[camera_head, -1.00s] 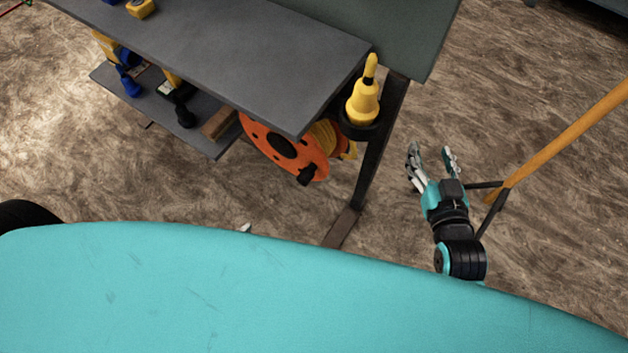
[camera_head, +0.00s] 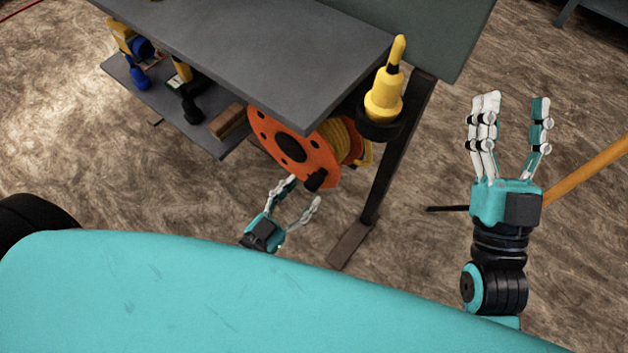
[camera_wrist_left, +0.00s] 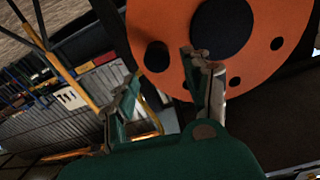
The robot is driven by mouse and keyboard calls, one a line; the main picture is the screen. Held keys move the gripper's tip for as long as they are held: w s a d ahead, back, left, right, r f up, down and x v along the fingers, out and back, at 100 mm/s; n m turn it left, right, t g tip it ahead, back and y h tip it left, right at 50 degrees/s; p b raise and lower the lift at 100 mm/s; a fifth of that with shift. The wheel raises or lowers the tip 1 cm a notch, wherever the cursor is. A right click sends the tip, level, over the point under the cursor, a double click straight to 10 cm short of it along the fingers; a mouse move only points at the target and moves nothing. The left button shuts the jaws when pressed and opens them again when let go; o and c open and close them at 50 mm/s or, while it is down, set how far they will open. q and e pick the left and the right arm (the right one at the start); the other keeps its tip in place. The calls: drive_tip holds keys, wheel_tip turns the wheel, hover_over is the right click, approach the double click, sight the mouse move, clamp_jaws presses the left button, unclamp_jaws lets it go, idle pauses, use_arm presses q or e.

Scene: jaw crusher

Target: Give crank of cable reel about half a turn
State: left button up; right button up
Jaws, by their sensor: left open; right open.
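The cable reel (camera_head: 292,145) has an orange disc with a dark hub and yellow cable behind it, and hangs under the bench. Its crank knob (camera_head: 316,181), black and short, sticks out at the disc's lower edge. My left gripper (camera_head: 303,192) is open just below the knob, its fingers pointing up toward it. In the left wrist view the orange disc (camera_wrist_left: 283,22) fills the top, and a dark round form, probably the knob (camera_wrist_left: 156,56), shows between the open fingers; contact cannot be told. My right gripper (camera_head: 515,102) is open and empty, right of the bench leg.
The grey bench top (camera_head: 250,60) overhangs the reel. A yellow bottle-like tool (camera_head: 385,95) sits in a black holder at the bench corner. A dark leg (camera_head: 395,165) stands right of the reel. A lower shelf (camera_head: 155,100) holds tools. An orange pole (camera_head: 590,170) is behind my right gripper.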

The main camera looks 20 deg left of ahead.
sight(309, 187)
use_arm(q)
drive_tip(key=shift+b+x, duration=0.35)
drive_tip(key=shift+x, duration=2.1)
use_arm(e)
drive_tip(key=shift+s+d+r+t+y, duration=0.2)
drive_tip(key=shift+s+r+t+y, duration=0.5)
drive_tip(key=shift+s+r+t, duration=0.8)
drive_tip(key=shift+s, duration=0.1)
use_arm(q)
clamp_jaws()
